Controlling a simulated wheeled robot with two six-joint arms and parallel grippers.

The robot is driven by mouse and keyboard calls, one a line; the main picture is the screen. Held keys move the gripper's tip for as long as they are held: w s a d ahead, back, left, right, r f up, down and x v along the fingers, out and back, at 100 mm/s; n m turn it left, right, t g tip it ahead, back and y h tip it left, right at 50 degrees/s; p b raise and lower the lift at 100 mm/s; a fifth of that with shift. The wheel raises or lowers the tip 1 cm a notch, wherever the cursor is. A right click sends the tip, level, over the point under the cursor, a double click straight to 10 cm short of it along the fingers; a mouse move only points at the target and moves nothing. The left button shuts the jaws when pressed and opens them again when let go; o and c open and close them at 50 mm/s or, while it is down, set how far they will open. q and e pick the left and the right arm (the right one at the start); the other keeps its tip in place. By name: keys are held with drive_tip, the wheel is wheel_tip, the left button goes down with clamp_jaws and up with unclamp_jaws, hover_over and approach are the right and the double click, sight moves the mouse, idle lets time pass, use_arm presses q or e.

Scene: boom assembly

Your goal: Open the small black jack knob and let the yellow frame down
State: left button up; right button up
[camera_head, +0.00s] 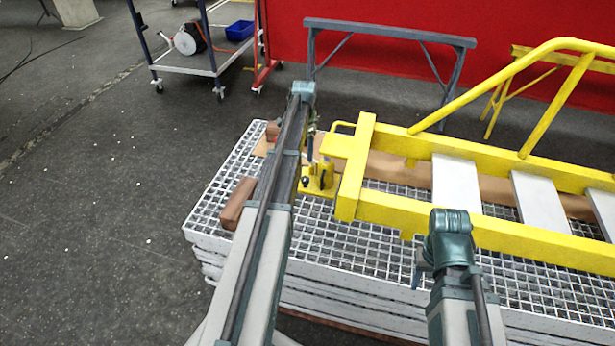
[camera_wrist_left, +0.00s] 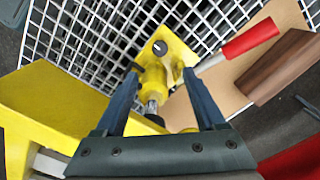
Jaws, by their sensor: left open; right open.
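The yellow jack (camera_head: 321,180) stands on the grating by the left end of the yellow frame (camera_head: 352,170). In the left wrist view the jack's yellow body (camera_wrist_left: 178,50) carries a small round black knob (camera_wrist_left: 159,47) with a pale mark. My left gripper (camera_wrist_left: 162,72) is open, its two fingers on either side of the jack body, with the knob just beyond the tips. Whether they touch the jack I cannot tell. The left gripper is mostly hidden behind my arm in the head view. My right gripper (camera_head: 421,268) is low by the frame's near rail, its fingers mostly hidden.
A red-handled bar (camera_wrist_left: 250,39) lies beside the jack, near a wood block (camera_wrist_left: 285,68). A grey trestle (camera_head: 390,32) and a cart (camera_head: 185,68) stand behind. Floor at left is clear.

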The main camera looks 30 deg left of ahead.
sight(305, 178)
use_arm(q)
wheel_tip(305, 178, down, 14)
drive_tip(key=b, duration=1.3)
drive_tip(key=shift+r, duration=0.25)
drive_tip(key=shift+r, duration=0.1)
clamp_jaws()
